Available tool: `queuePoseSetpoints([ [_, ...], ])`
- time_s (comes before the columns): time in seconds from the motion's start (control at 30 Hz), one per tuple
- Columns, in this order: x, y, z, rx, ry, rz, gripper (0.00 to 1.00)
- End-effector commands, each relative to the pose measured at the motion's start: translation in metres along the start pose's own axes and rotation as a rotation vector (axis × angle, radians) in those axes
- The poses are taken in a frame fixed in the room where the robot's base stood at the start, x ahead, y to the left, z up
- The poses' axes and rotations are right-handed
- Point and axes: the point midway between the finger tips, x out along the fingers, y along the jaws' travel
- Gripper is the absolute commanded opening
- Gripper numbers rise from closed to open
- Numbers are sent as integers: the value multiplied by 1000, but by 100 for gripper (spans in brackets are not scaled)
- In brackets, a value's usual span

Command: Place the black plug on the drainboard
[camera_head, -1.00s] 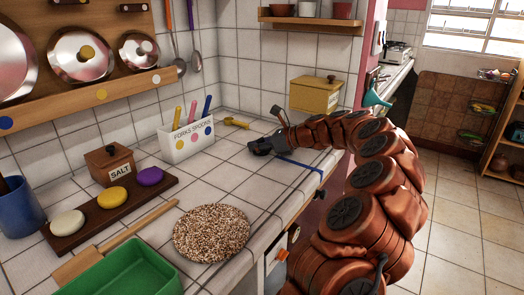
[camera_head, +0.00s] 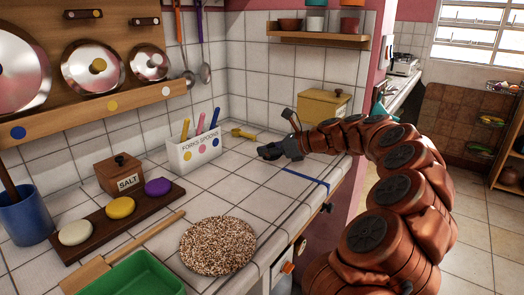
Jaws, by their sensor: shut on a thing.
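My gripper (camera_head: 268,153) is at the end of the brown arm, low over the far part of the white tiled counter (camera_head: 240,186). Its dark fingers are shut on a small dark thing, which fits the black plug, but its outline merges with the fingers. I cannot tell whether it touches the tiles. No drainboard can be clearly made out in this view.
A yellow scoop (camera_head: 242,133) and a white forks-and-spoons holder (camera_head: 194,152) stand left of my gripper. A blue strip (camera_head: 305,173) crosses the counter near the right edge. A yellow box (camera_head: 322,106) stands behind the arm. A round speckled mat (camera_head: 217,246) lies in front.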

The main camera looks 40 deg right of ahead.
Motion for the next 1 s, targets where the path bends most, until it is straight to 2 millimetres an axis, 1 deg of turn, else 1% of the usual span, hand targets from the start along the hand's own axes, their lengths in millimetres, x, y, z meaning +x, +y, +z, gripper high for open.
queuePoseSetpoints([
  [0.13,-15,15,-2,1,-3,-1,0],
  [0.4,-49,55,-11,-1,-3,-3,0],
  [0.6,-69,79,-17,0,0,-3,0],
  [0.8,-81,95,-20,-1,-1,-1,0],
  [1.0,-86,101,-22,-1,1,0,0],
])
